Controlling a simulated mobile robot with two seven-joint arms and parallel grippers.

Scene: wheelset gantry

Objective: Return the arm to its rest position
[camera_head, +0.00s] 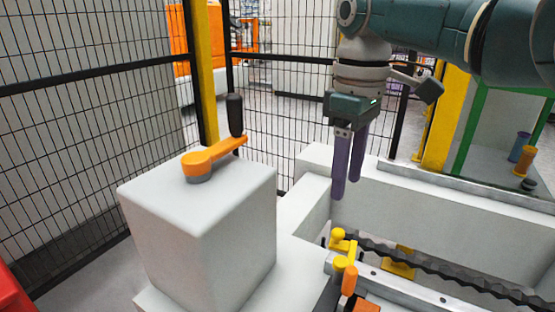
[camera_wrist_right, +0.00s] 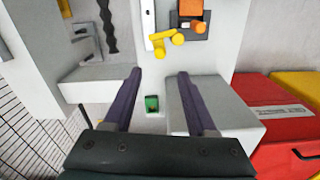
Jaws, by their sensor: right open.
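My right arm comes in from the upper right in the head view. Its gripper (camera_head: 346,188) points down with its two purple fingers apart and nothing between them. It hangs above the light grey machine bed, to the right of the grey pedestal (camera_head: 240,240). My left gripper is not in view.
An orange crank with a black handle (camera_head: 207,156) sits on the pedestal. Yellow knobs (camera_head: 338,235) and a dark threaded shaft (camera_head: 440,272) lie below right of the gripper. Mesh fencing (camera_head: 90,110) stands behind. A red case (camera_wrist_right: 275,120) shows in the wrist view.

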